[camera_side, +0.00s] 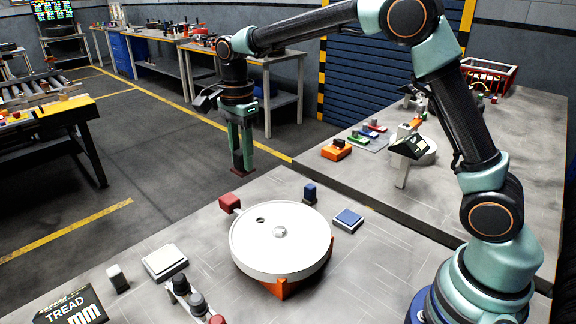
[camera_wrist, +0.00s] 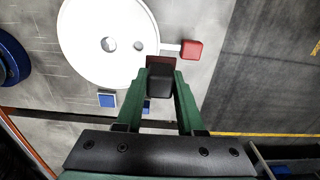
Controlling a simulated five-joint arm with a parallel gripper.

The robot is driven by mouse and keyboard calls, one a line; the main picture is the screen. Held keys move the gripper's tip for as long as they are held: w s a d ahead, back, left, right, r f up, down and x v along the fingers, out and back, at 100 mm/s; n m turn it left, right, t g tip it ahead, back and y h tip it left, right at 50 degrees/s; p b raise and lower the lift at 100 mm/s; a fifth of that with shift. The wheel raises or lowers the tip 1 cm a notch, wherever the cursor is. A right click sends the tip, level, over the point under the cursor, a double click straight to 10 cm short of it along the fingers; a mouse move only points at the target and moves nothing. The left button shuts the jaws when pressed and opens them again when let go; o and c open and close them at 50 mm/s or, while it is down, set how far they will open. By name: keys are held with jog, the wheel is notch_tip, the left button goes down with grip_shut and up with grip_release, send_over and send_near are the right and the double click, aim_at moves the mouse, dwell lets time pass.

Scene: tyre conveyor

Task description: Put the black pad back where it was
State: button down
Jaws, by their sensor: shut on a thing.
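My gripper (camera_side: 241,158) hangs pointing down, in the air beyond the far left edge of the white round disc (camera_side: 281,240). Its green fingers are shut on the black pad (camera_wrist: 160,80), a dark block between the fingertips in the wrist view. A dark red part shows just beyond the pad; I cannot tell whether it belongs to the pad or lies behind it. In the side view the held pad is small and dark at the fingertips. The disc, with a small hole and a centre knob, also shows in the wrist view (camera_wrist: 100,62).
A red block (camera_side: 229,202) and a blue block (camera_side: 310,192) stand beside the disc. A blue-topped pad (camera_side: 348,219) lies to its right. A white pad (camera_side: 165,262), a small block (camera_side: 118,278) and a black TREAD sign (camera_side: 75,309) are at the front left.

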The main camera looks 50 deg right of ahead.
jog(key=w+d+r, duration=0.1)
jog(key=w+d, duration=0.7)
jog(key=d, duration=0.6)
notch_tip(320, 180, down, 19)
jog(key=shift+f, duration=0.1)
jog(key=shift+f, duration=0.15)
jog(key=c, duration=0.5)
grip_release()
